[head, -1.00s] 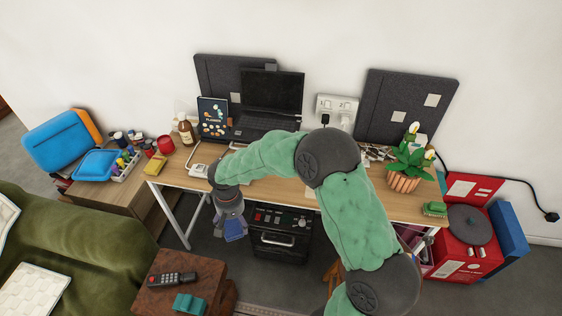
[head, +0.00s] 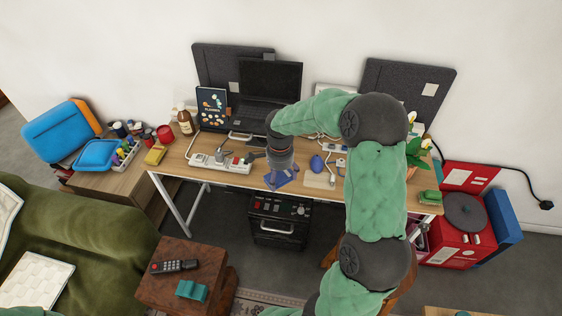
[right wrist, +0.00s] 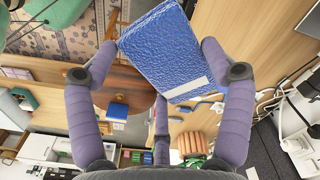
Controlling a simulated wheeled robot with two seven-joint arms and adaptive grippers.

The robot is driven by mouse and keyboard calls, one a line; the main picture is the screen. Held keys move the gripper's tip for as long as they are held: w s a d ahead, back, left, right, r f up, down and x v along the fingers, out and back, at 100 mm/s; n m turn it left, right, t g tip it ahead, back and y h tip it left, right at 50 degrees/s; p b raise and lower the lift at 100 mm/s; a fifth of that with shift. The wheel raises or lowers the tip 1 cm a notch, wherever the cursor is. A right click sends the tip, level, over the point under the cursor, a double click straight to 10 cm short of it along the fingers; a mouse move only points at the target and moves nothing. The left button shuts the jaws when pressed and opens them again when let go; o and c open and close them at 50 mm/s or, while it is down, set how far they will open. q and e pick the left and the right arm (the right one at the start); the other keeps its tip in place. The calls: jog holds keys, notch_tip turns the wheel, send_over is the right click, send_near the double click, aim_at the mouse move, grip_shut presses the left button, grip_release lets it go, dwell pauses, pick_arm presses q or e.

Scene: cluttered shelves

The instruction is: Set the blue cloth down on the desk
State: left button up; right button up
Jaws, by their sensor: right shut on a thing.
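My right gripper (head: 280,169) is shut on the blue cloth (head: 277,181), which hangs below it at the front part of the wooden desk (head: 325,196). In the right wrist view the cloth (right wrist: 165,48) is a thick blue folded piece with a white label, held between the two purple fingers of the gripper (right wrist: 160,62). Whether its lower edge touches the desk cannot be told. My left gripper is out of view.
A white power strip (head: 220,163) lies left of the gripper. A blue mouse-like object (head: 316,162) and a pale block (head: 319,181) lie to the right. A laptop (head: 268,95) stands behind. A potted plant (head: 417,153) and a green brush (head: 429,197) are at the right end.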

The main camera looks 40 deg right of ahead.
jog(key=w+d+f+b, duration=0.1)
jog(key=w+f, duration=0.2)
jog(key=w+d+f+b, duration=0.1)
jog(key=w+d+f, duration=0.1)
jog(key=w+f, duration=0.1)
jog(key=w+d+f+b, duration=0.1)
jog(key=w+d+f, duration=0.1)
jog(key=w, duration=0.3)
jog(key=shift+w+f+b, duration=0.1)
jog(key=shift+f+b, duration=0.3)
jog(key=shift+f, duration=0.15)
jog(key=shift+w+d+f, duration=0.1)
jog(key=shift+w+f, duration=0.1)
notch_tip(320, 180, down, 3)
jog(key=shift+f+b, duration=0.15)
jog(key=shift+b, duration=0.8)
jog(key=o, duration=0.9)
jog(key=shift+o, duration=0.2)
